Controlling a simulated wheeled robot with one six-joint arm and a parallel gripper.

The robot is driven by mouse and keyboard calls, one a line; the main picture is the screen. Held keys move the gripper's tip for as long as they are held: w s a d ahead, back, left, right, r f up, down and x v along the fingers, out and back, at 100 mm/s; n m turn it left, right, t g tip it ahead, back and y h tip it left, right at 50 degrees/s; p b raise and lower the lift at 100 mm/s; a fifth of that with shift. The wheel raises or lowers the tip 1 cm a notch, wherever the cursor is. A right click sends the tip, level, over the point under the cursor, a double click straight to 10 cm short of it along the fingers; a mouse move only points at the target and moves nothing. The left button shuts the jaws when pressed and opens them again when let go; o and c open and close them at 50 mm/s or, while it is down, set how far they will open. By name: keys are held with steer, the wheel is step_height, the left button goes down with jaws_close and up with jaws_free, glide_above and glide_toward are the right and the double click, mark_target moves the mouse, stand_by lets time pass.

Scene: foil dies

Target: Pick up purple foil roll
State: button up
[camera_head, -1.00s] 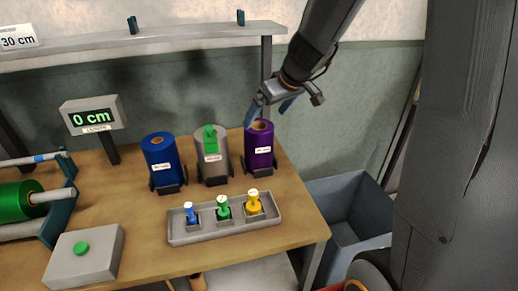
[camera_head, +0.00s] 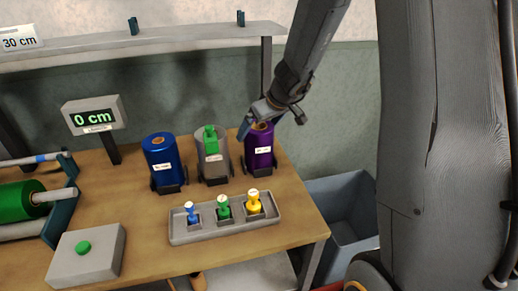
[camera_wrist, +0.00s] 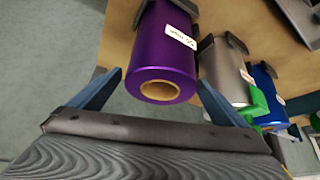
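The purple foil roll (camera_head: 259,149) stands upright in a dark holder at the right end of the row on the table. My gripper (camera_head: 262,128) is at its top, coming from above right. In the wrist view the purple foil roll (camera_wrist: 162,50) shows its cardboard core end and white label. The blue fingers of my gripper (camera_wrist: 158,92) are spread, one on each side of the roll's near end. A gap shows on the left; I cannot tell whether the right finger touches. Nothing is gripped.
A grey roll (camera_head: 212,160) with a green clip and a blue roll (camera_head: 161,158) stand left of the purple one. A tray (camera_head: 180,233) with colored stamps lies in front. A shelf (camera_head: 150,47) runs behind. A grey-blue bin (camera_head: 345,215) stands right of the table.

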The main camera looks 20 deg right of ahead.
steer(key=c, duration=1.8)
steer(key=shift+c, duration=1.1)
steer(key=shift+r, duration=0.15)
